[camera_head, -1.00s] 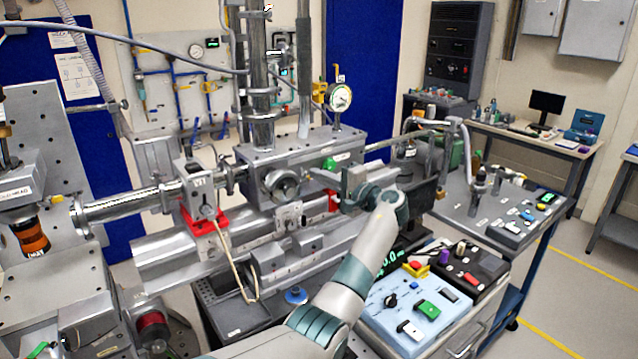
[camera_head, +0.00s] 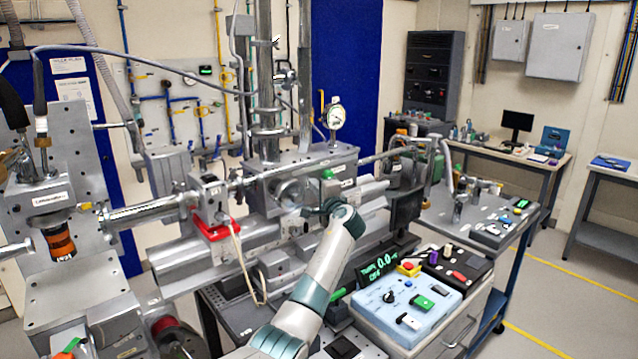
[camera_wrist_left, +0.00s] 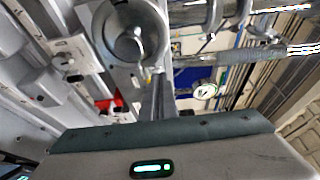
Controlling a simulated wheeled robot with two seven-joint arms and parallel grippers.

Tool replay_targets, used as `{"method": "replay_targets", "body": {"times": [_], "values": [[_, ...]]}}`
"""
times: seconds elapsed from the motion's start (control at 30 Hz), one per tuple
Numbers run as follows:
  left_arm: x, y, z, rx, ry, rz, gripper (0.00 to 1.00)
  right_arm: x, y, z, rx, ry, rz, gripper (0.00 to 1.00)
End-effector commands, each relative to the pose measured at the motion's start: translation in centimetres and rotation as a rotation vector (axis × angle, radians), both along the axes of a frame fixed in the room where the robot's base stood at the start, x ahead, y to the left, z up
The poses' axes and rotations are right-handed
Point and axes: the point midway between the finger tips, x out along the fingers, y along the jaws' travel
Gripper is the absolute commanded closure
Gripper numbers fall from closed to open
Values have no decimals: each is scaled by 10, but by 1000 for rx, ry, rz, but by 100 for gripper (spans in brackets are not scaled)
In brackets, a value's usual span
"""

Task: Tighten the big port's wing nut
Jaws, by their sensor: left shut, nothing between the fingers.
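The grey vacuum chamber (camera_head: 345,170) stands on the beamline rail. Its big round port (camera_head: 290,190) faces me and is partly covered by my left gripper (camera_head: 314,208). The gripper is shut and empty, close in front of the port's right side; I cannot tell whether it touches. In the left wrist view the port (camera_wrist_left: 130,35) shows as a round flange at the top, beyond the shut fingers (camera_wrist_left: 160,95). I cannot clearly make out the wing nut in either view. My right gripper is not in view.
A dial gauge (camera_head: 336,117) stands above the chamber. A red clamp piece (camera_head: 216,229) with a hanging cord sits left of the port. A blue control box (camera_head: 405,305) and a green readout (camera_head: 380,265) are at the lower right.

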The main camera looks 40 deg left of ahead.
Motion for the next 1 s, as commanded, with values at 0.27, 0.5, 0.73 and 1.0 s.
{"method": "replay_targets", "body": {"times": [0.27,0.5,0.73,1.0], "values": [[-7,5,4,2,1,-151,100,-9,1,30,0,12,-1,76],[-8,5,1,0,1,-211,100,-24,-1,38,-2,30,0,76],[-9,5,-1,-1,1,-217,100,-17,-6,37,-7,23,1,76],[-8,5,0,-1,1,-216,100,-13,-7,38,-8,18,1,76]]}}
